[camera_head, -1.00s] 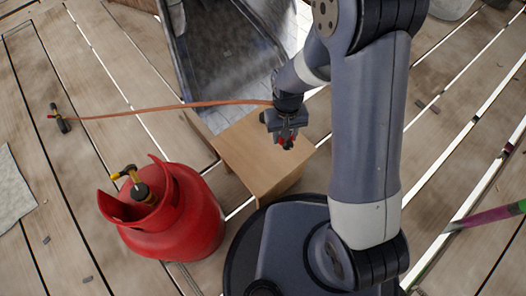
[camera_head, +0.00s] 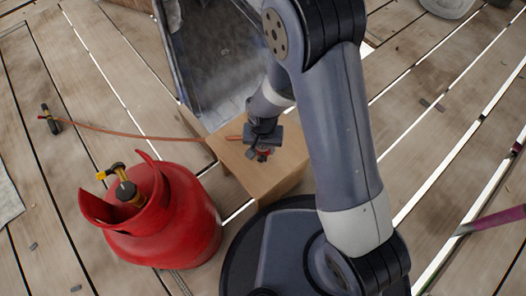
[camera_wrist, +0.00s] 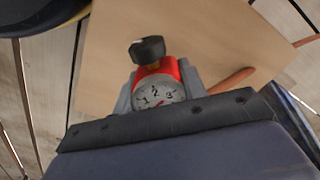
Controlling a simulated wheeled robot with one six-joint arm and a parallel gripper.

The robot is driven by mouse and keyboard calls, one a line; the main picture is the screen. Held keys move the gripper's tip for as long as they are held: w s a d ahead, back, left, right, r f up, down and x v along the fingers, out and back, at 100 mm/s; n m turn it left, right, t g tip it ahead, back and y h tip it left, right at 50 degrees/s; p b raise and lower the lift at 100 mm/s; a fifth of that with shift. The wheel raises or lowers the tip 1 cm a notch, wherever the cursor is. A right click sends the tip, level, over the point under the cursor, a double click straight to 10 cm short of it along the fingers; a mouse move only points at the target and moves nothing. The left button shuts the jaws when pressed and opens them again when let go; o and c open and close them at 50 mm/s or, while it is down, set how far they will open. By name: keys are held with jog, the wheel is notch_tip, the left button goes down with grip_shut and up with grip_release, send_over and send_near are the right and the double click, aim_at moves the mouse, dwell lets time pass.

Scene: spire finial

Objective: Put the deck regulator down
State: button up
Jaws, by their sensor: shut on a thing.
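The deck regulator (camera_wrist: 161,80) has a red body, a white dial with black numbers and a black knob. My gripper (camera_wrist: 157,88) is shut on it, with a grey jaw on each side. In the head view my gripper (camera_head: 262,150) is low over the top of a plain wooden box (camera_head: 285,168), and only a little red of the regulator (camera_head: 264,152) shows under it. I cannot tell whether the regulator touches the box top. An orange hose (camera_head: 130,132) runs from the regulator leftward over the deck.
A red gas cylinder (camera_head: 180,225) with a brass valve stands left of the box. The hose's far end has a dark fitting (camera_head: 50,120) on the planks. A dark metal-sided thing (camera_head: 205,60) stands behind the box. A pink-and-green pole (camera_head: 490,220) lies at the right.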

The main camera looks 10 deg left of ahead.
notch_tip(320, 180, down, 3)
jog(key=shift+r+b, duration=0.2)
jog(key=shift+b, duration=0.15)
jog(key=shift+r, duration=0.1)
grip_shut()
jog(key=o, duration=1.3)
grip_release()
notch_tip(320, 180, up, 12)
jog(key=p, duration=0.5)
